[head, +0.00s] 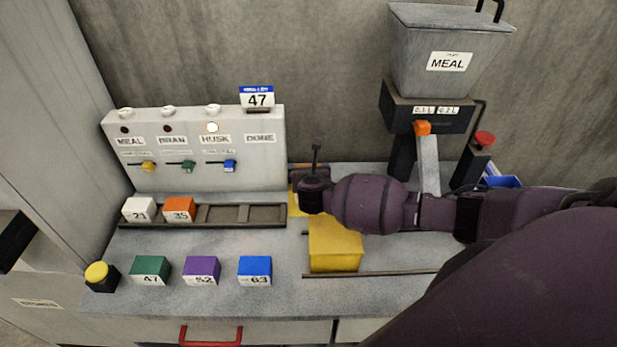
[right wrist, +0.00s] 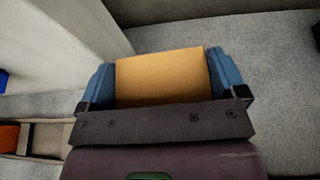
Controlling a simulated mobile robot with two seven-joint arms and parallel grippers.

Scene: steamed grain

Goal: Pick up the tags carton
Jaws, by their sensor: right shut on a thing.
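My right gripper (right wrist: 160,78) is shut on a plain tan-yellow carton (right wrist: 162,70), with a blue finger pad on each side of it in the right wrist view. I see no writing on the carton, so I cannot confirm that it is the tags carton. In the head view the right gripper (head: 308,192) is over the bench, right of the panel, and its fingers are mostly hidden. A yellow patch (head: 295,203) shows beside it. A larger yellow box (head: 335,246) stands on the bench just below my right arm. My left gripper is not in view.
A white panel (head: 190,180) stands behind a slotted tray (head: 293,216) holding white and orange blocks. Green (head: 150,267), purple (head: 203,268) and blue (head: 256,268) blocks are in front. A meal hopper (head: 435,75) is behind my right arm. A thin rail (head: 380,272) runs along the bench front.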

